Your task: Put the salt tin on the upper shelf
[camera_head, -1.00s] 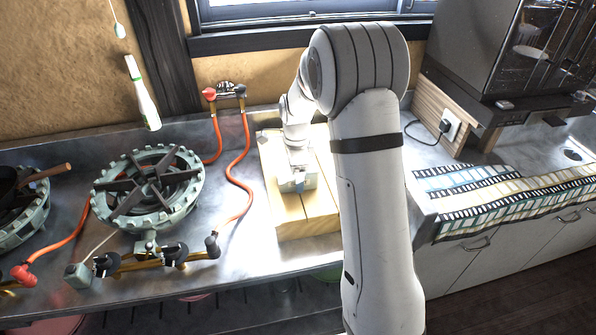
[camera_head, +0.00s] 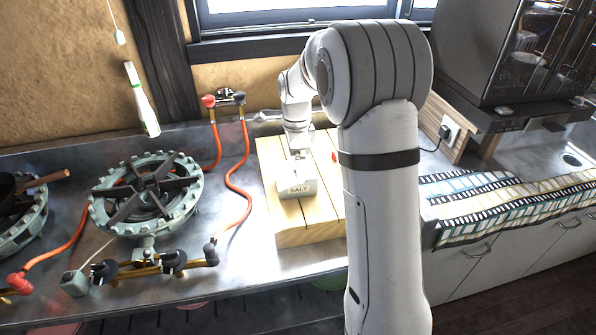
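The salt tin (camera_head: 297,189) is a small pale box with a dark "SALT" label on its front. It shows over the slatted wooden board on the counter, appearing to rest on it. My gripper (camera_head: 299,154) is just above and behind the tin's top. The fingertips are small and partly lost against the pale tin, so I cannot tell whether they are open or touch it. No upper shelf can be made out in this view.
The wooden board (camera_head: 292,236) lies left of my arm. A green gas burner (camera_head: 150,192) with orange hoses (camera_head: 240,178) stands further left. A white bottle (camera_head: 143,103) hangs by the wall. A patterned cloth (camera_head: 480,207) covers the counter at right.

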